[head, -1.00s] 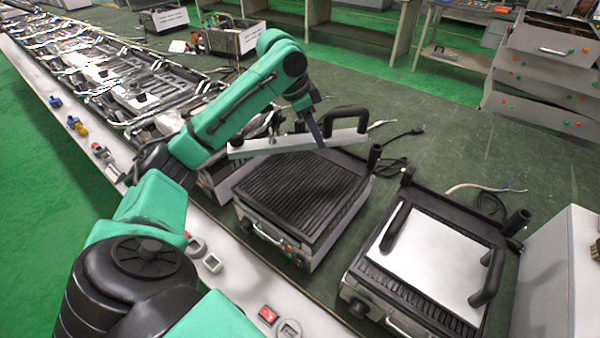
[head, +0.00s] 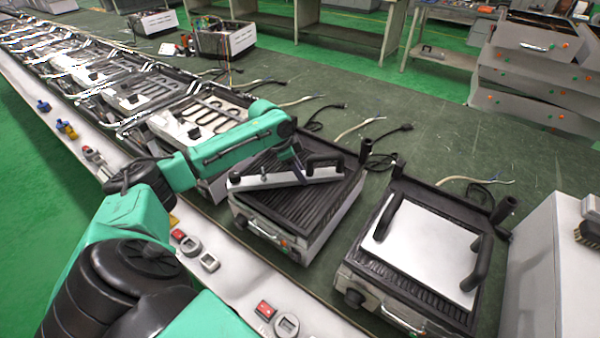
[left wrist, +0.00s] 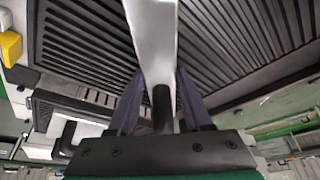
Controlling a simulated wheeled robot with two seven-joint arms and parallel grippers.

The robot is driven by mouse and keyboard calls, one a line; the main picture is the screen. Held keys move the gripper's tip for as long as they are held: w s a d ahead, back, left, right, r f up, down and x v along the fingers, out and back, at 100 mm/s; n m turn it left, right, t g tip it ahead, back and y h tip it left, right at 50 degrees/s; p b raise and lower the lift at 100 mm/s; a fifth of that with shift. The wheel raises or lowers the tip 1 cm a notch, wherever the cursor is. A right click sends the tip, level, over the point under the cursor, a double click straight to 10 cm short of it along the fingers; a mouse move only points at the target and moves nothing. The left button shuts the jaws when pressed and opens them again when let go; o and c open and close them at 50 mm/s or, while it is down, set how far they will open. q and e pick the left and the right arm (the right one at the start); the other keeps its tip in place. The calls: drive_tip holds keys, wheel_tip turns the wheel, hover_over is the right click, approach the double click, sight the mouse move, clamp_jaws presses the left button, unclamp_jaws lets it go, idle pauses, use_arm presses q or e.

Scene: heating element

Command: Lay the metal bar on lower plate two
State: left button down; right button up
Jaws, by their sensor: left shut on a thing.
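The metal bar (head: 280,181) is silver with black handles and lies across, over the ribbed dark plate (head: 312,211) of the middle grill. I take that plate as lower plate two. My left gripper (head: 300,173) is shut on one of the bar's black handles. In the left wrist view the bar (left wrist: 152,40) runs up from between the fingers (left wrist: 158,105), with the handle (left wrist: 162,105) between them and plate ribs (left wrist: 85,45) beyond. The bar is close above the plate or on it; I cannot tell whether they touch. My right gripper is not in view.
A grill on the right carries a silver bar plate (head: 425,240) with two black handles. More opened grills (head: 205,115) line up at the left. Switches (head: 265,310) lie along the pale front ledge. A grey cabinet (head: 550,270) stands at the right.

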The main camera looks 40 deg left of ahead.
sight(284, 177)
use_arm(q)
drive_tip(key=shift+f, duration=0.35)
drive_tip(key=shift+c, duration=1.7)
unclamp_jaws()
drive_tip(key=v, duration=1.2)
drive_tip(key=shift+b, duration=0.4)
